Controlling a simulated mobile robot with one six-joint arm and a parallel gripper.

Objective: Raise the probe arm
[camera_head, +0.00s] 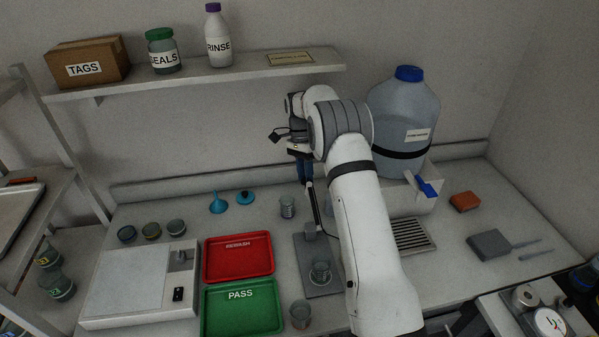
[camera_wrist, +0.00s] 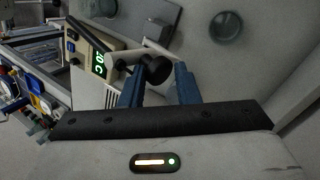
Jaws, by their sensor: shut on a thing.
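The bar runs left to a meter (camera_wrist: 92,55) with a green display that reads in C. In the head view my gripper (camera_head: 305,175) points down above the bench at a thin dark rod (camera_head: 317,205). My arm hides most of the meter there.
A red tray (camera_head: 238,274) and a green PASS tray (camera_head: 216,325) lie left of the plate. A large water jug (camera_head: 400,105) stands behind my arm on the right. A wall shelf (camera_head: 190,82) spans the back.

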